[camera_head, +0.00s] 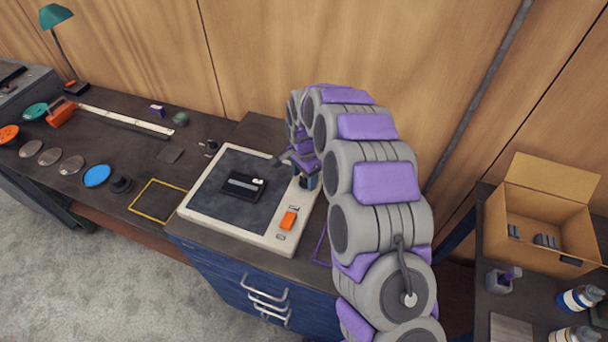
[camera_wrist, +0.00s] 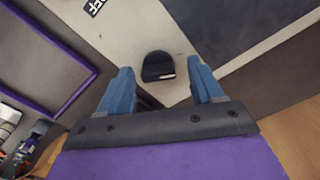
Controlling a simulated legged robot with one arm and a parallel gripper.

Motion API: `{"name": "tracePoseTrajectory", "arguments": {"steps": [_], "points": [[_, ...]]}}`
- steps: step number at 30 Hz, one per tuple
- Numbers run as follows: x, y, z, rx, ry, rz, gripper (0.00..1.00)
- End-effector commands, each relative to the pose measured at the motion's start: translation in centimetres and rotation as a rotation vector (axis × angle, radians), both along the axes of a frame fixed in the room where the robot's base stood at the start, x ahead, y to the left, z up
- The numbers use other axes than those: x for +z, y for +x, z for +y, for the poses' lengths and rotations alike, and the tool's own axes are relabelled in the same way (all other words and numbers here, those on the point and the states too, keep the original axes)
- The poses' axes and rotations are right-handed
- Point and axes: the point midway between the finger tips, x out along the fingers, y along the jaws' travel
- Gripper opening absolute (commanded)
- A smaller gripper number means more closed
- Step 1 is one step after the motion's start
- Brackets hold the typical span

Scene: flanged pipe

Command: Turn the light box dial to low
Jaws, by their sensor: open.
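The light box (camera_head: 198,214) is a flat unit with a pale frame and a dark panel, on the bench in the middle of the head view. Its dial is a small black knob (camera_wrist: 158,68) on the pale frame in the wrist view. My gripper (camera_wrist: 161,66) is open, with one blue finger on each side of the dial. I cannot tell whether the fingers touch it. In the head view my gripper (camera_head: 307,177) is over the box's right edge and largely hides the dial. A partly cut-off label (camera_wrist: 93,6) shows beside the dial.
An orange switch (camera_head: 288,219) sits on the frame in front of the dial. A small black item (camera_head: 242,186) lies on the panel. A purple outline (camera_head: 321,246) marks the bench at right. An open cardboard box (camera_head: 540,210) stands far right; coloured discs lie left.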

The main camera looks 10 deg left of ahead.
Motion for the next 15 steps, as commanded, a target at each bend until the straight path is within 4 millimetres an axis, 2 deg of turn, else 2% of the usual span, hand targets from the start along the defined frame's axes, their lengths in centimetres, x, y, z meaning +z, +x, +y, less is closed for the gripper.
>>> {"name": "tracePoseTrajectory", "arguments": {"steps": [4, 15], "points": [[0.04, 0.02, -0.03, 0.000, 0.000, 0.000, 0.66], [0.03, 0.03, 0.05, 0.000, 0.000, 0.000, 0.31]]}}
